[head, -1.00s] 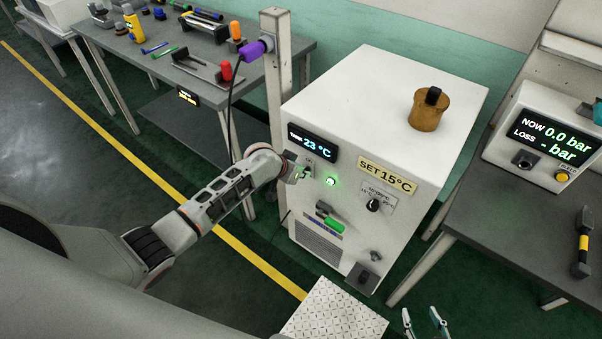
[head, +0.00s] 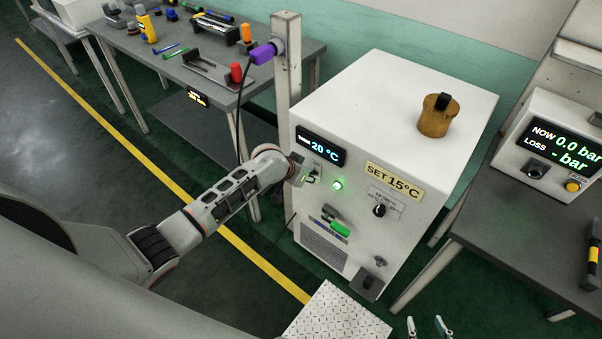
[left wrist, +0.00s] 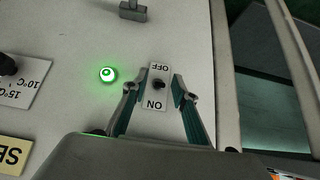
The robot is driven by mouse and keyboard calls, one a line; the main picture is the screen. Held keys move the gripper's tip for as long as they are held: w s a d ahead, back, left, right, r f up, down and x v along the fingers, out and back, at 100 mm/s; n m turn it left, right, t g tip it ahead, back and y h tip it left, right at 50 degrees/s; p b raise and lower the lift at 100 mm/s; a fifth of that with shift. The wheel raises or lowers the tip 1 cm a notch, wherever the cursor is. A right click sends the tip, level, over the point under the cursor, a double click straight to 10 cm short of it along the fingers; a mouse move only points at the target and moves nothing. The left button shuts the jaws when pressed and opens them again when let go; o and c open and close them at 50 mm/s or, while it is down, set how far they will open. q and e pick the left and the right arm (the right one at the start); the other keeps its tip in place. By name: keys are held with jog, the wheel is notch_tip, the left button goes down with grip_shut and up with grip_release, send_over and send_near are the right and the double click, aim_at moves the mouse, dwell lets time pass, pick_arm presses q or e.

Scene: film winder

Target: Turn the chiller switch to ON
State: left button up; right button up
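The chiller (head: 400,105) is a white box with its front toward me. Its switch (left wrist: 158,84) is a small black lever on a white plate marked OFF and ON; its tilt is hard to tell. A green lamp (left wrist: 108,74) beside it is lit, also in the head view (head: 337,184). The temperature display (head: 321,146) reads 20 °C. My left gripper (left wrist: 156,86) is open, with one finger on each side of the switch plate; in the head view it is at the chiller front. My right gripper (head: 426,327) is open and empty at the bottom edge.
A SET 15°C label (head: 393,180) and a black knob (head: 379,211) are on the chiller front. A brass-coloured container (head: 436,122) stands on top. A post with a purple handle (head: 263,53) stands behind left. A bench with a pressure display (head: 560,142) is right.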

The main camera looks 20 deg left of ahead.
pick_arm(q)
jog(key=v, duration=1.1)
jog(key=shift+r, duration=0.2)
jog(key=shift+s, duration=0.1)
jog(key=s+f+t, duration=0.1)
jog(key=s+f, duration=0.3)
jog(key=s, duration=0.4)
jog(key=s+f+t, duration=0.1)
jog(key=s+f, duration=0.4)
jog(key=s, duration=0.4)
jog(key=s+f+t, duration=0.1)
jog(key=s+f, duration=0.3)
jog(key=s, duration=0.5)
jog(key=shift+f+y, duration=0.25)
jog(key=shift+y, duration=0.05)
